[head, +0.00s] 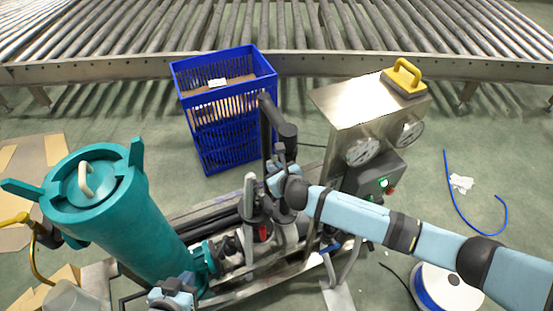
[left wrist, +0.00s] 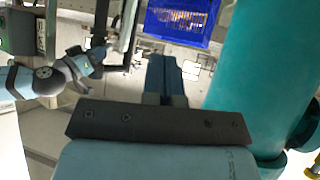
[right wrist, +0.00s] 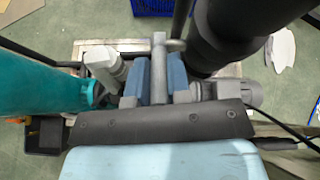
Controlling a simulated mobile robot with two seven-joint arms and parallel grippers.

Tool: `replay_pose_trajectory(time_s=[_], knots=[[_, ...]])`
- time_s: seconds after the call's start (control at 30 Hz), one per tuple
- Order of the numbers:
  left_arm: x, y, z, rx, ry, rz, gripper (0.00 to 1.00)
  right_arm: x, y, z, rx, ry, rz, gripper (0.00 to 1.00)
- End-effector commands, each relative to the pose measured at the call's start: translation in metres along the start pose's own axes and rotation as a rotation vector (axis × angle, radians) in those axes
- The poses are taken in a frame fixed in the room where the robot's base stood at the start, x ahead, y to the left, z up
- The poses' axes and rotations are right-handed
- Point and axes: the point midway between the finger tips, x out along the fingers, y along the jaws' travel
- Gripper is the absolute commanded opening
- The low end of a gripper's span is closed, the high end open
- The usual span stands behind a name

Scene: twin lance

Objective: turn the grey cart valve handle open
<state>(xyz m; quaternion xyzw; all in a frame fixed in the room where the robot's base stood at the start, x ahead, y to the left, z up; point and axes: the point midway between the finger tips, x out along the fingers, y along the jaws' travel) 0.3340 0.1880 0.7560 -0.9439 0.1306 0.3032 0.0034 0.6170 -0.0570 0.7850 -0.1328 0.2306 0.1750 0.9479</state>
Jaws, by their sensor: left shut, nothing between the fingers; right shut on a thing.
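The grey cart valve handle (right wrist: 159,68) shows in the right wrist view as a grey bar standing between my right gripper's blue fingers (right wrist: 160,82). The fingers are shut on it. In the head view my right gripper (head: 272,181) is at the middle of the cart, beside a dark upright pipe (head: 267,125); it hides most of the handle there. A separate light grey lever (head: 250,192) stands just left of it. My left gripper (left wrist: 166,78) is shut and empty in the left wrist view, apart from the handle.
A tall teal tank (head: 130,215) stands on the left. A blue crate (head: 225,120) is behind the cart. A steel cabinet with gauges (head: 362,150) is on the right, with a yellow-handled tool (head: 404,78) on top. A roller conveyor (head: 300,68) spans the back.

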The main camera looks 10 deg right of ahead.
Motion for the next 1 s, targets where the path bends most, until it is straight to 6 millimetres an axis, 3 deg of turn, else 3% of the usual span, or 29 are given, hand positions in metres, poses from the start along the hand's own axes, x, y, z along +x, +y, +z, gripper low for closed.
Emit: replay_pose_trajectory(time_s=[0.03, 0.4, 0.97, 1.0], knots=[[-0.010, 0.000, -0.012, 0.011, 0.005, -0.001, 0.00, -0.004, -0.002, 0.009, -0.001, 0.018, 0.003, 0.00], [-0.027, 0.000, -0.031, 0.052, 0.033, -0.005, 0.00, -0.001, -0.002, 0.008, -0.001, 0.099, 0.019, 0.00], [-0.028, -0.001, -0.026, 0.060, 0.025, -0.006, 0.00, 0.001, -0.002, 0.007, 0.001, 0.113, 0.022, 0.00], [-0.028, -0.001, -0.027, 0.060, 0.026, -0.006, 0.00, 0.001, -0.002, 0.007, 0.001, 0.112, 0.022, 0.25]])
